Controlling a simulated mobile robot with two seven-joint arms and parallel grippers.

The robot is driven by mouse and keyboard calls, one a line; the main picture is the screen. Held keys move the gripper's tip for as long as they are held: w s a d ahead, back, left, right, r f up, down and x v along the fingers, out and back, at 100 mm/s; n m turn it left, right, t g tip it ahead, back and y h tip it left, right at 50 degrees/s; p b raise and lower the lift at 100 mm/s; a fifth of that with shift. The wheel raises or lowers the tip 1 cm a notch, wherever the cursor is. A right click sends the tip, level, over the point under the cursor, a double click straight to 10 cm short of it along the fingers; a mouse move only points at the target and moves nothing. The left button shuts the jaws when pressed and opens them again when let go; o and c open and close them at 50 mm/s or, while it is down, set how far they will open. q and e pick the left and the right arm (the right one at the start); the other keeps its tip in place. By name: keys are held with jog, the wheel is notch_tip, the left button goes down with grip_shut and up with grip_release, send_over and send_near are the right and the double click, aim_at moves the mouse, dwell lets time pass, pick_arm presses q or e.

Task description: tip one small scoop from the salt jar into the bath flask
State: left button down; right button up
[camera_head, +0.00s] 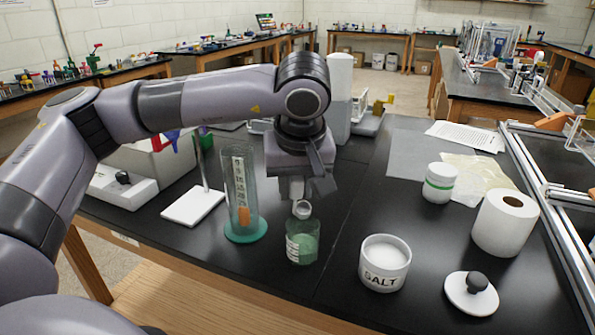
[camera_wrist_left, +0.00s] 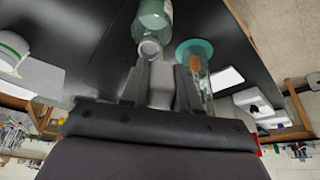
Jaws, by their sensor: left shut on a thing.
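My left gripper (camera_head: 297,188) is shut on a small pale scoop (camera_head: 302,209), whose handle lies between the fingers. The scoop's round bowl hangs at the mouth of the bath flask (camera_head: 303,248), a clear vessel with green liquid and a white label, standing upright. In the left wrist view, the scoop bowl (camera_wrist_left: 150,48) overlaps the flask's (camera_wrist_left: 154,18) near end. I cannot tell whether the bowl holds salt or touches the rim. The white salt jar (camera_head: 385,268), marked SALT, stands open to the right, with white salt inside. My right gripper is not in view.
A tall glass cylinder (camera_head: 240,195) on a green base stands close left of the flask. The jar's knobbed lid (camera_head: 472,294), a paper roll (camera_head: 505,222) and a green-banded white tub (camera_head: 439,183) are to the right. A metal frame (camera_head: 545,205) edges the right side.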

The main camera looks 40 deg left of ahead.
pick_arm(q)
jog(key=shift+w+a+r+g+h+p, duration=0.5)
jog(key=shift+g+h+p, duration=0.2)
jog(key=shift+p, duration=0.45)
jog(key=shift+w+a+f+g+h, duration=0.15)
jog(key=shift+w+f+g+h, duration=0.05)
jog(key=shift+g+h, duration=0.1)
jog(key=shift+w+a+g+h, duration=0.25)
jog(key=shift+w+g+h, duration=0.1)
jog(key=shift+g+h, duration=0.05)
jog(key=shift+r, duration=2.05)
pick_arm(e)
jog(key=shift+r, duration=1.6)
pick_arm(q)
jog(key=shift+s, duration=0.1)
